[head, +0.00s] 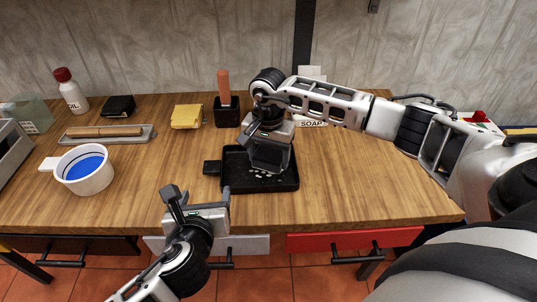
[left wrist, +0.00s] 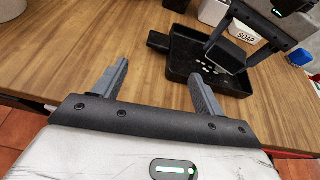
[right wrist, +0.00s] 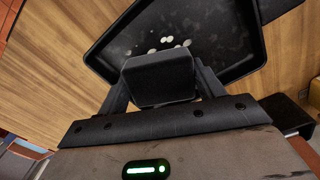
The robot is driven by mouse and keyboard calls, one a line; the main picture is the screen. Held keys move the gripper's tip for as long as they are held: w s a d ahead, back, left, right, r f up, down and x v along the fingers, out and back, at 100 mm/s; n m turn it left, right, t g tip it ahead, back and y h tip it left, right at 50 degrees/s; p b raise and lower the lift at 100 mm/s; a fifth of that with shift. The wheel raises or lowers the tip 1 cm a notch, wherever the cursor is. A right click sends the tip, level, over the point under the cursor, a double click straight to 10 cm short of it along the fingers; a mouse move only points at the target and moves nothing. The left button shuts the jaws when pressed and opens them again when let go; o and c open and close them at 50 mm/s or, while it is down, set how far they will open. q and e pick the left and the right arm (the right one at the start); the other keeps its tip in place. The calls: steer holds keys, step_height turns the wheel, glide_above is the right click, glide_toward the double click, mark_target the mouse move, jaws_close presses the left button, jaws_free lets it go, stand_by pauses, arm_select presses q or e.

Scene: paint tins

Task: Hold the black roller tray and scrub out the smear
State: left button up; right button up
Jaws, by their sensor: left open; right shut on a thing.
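The black roller tray (head: 290,184) lies flat on the wooden table, its short handle (head: 211,167) pointing left. A pale, speckled smear (head: 262,175) is on its floor; it also shows in the right wrist view (right wrist: 168,42). My right gripper (head: 268,150) is over the tray, shut on a dark block-like pad (right wrist: 160,78). The pad is low over the tray, beside the smear; I cannot tell whether it touches the floor. My left gripper (head: 197,195) is open and empty at the table's front edge, left of the tray and apart from its handle.
A white tub of blue paint (head: 84,170) stands at the left. Behind are a grey tray (head: 148,133) with a wooden-handled tool, a yellow cloth (head: 187,116), a black holder (head: 227,112) and a white soap container (head: 312,124). The table right of the tray is clear.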

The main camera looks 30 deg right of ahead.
mark_target(212, 171)
arm_select(q)
steer(key=shift+w+d+m, duration=0.25)
steer(key=shift+w+m, duration=0.15)
steer(key=x, duration=1.1)
steer(key=shift+w+d+f, duration=0.1)
steer(key=shift+w, duration=0.05)
steer(key=c, duration=1.4)
steer(key=shift+o, duration=0.2)
steer(key=o, duration=1.4)
steer(key=shift+c, duration=0.2)
